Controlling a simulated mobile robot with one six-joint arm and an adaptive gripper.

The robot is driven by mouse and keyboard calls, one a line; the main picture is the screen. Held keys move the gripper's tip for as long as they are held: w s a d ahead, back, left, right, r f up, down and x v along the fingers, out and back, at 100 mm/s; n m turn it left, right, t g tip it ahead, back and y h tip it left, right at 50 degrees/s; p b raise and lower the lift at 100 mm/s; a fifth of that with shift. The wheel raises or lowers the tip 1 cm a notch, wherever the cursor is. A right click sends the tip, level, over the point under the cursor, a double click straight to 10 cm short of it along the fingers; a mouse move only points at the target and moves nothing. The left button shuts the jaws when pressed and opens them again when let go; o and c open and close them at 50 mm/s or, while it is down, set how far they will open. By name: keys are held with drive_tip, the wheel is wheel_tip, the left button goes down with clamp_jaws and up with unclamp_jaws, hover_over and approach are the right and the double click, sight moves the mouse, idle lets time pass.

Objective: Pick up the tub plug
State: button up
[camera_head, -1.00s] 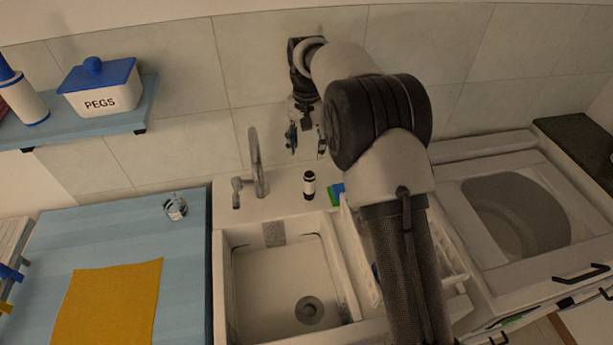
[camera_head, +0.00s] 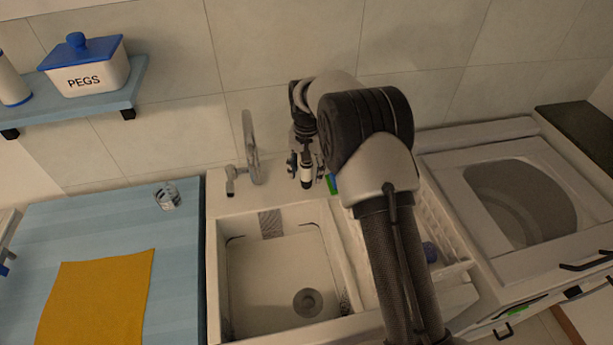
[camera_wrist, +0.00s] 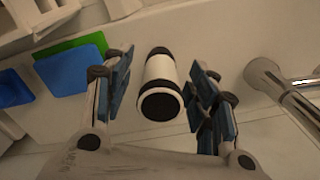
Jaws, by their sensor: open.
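A small white cylinder with black ends (camera_head: 306,177) stands on the sink ledge. It also shows between my fingers in the wrist view (camera_wrist: 161,75). I cannot tell whether it is the tub plug. A round grey drain piece (camera_head: 308,302) lies in the floor of the sink basin, and I cannot tell whether a plug sits in it. My gripper (camera_head: 306,165) is open above the ledge, its fingers on either side of the cylinder. In the wrist view, gaps show between the cylinder and both fingers (camera_wrist: 162,92).
The tap (camera_head: 249,150) stands left of my gripper. Blue and green flat pieces (camera_wrist: 73,66) lie beside the cylinder. The sink basin (camera_head: 262,295) is in front, and a white rack (camera_head: 434,213) is to its right. A blue counter with a yellow cloth (camera_head: 97,295) is at left.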

drive_tip(key=shift+f, duration=0.9)
drive_tip(key=shift+r, duration=0.1)
drive_tip(key=c, duration=1.2)
